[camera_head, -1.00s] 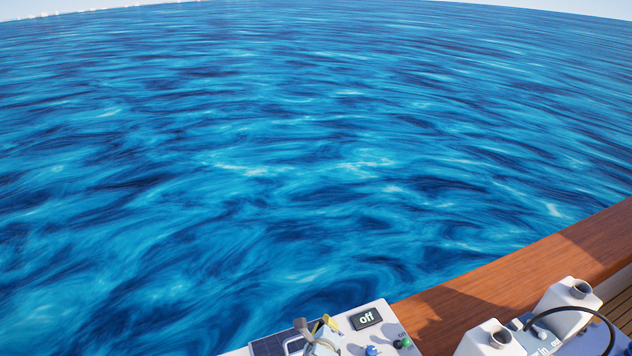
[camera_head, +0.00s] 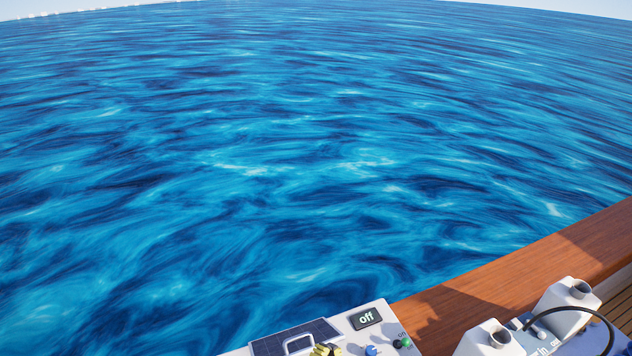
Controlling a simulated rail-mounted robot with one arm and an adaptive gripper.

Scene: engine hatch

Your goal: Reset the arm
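Small yellow parts (camera_head: 323,350) show at the bottom edge, in front of the panel's handle. They look like the top of my gripper or arm end, but the frame cuts them off. I cannot tell whether the gripper is open or shut, or whether it holds anything. The rest of my arm is out of view.
The panel has a dark plate with a pale handle (camera_head: 299,344), a blue knob (camera_head: 371,351) and a green knob (camera_head: 406,342). Right of it are a wooden rail (camera_head: 530,265), white housings (camera_head: 568,297) and a black cable (camera_head: 575,309). Open water (camera_head: 250,170) fills the rest.

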